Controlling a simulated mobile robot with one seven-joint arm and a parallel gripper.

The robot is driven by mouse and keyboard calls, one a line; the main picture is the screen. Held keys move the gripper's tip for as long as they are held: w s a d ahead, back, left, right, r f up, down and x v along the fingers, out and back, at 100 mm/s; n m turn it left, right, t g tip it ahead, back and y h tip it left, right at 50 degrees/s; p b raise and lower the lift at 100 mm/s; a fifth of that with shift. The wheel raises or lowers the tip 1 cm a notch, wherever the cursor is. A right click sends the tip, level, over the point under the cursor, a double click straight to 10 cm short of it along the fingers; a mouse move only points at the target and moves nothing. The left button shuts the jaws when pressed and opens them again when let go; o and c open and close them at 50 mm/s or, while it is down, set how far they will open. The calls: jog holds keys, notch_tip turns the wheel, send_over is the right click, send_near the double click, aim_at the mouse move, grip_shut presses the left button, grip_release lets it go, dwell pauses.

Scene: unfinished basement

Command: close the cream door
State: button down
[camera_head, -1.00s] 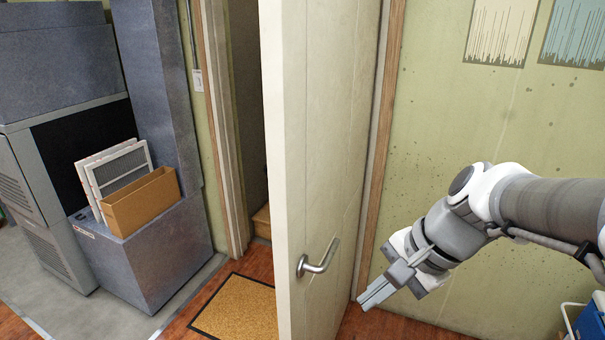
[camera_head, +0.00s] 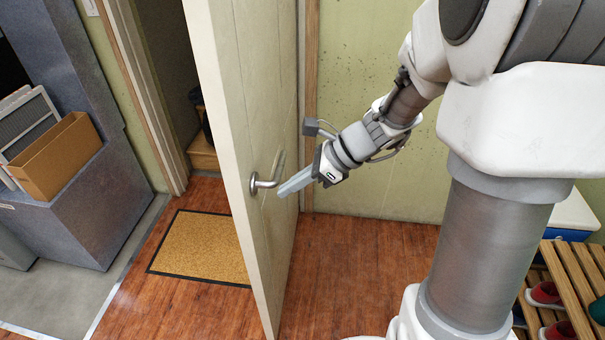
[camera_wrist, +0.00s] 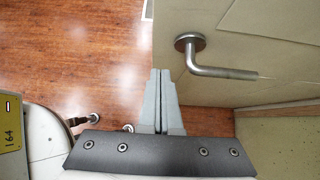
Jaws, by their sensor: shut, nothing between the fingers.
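The cream door (camera_head: 240,110) stands open, swung out from its frame, with its free edge towards me. Its metal lever handle (camera_head: 266,183) is on the face turned to my arm; the wrist view also shows the handle (camera_wrist: 215,70) on the door face (camera_wrist: 260,35). My gripper (camera_head: 282,192) is shut and empty, its fingertips pointing at the door face just right of the handle. In the wrist view the shut fingers (camera_wrist: 158,75) lie below and left of the handle, apart from it. I cannot tell whether the fingertips touch the door.
The doorway with wooden frame (camera_head: 150,110) is left of the door, with a yellow mat (camera_head: 200,248) on the floor before it. A grey furnace unit with a cardboard box (camera_head: 55,155) stands at left. A shoe rack (camera_head: 570,290) is at lower right. Wooden floor lies clear between.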

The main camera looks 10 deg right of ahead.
aim_at(247, 200)
jog(key=a, duration=0.1)
jog(key=w+a+f, duration=0.1)
jog(key=a, duration=0.1)
jog(key=a+f, duration=0.1)
jog(key=a, duration=0.1)
jog(key=shift+w+f, duration=0.15)
jog(key=shift+w, duration=0.15)
jog(key=shift+w+a, duration=0.2)
jog(key=shift+a, duration=0.3)
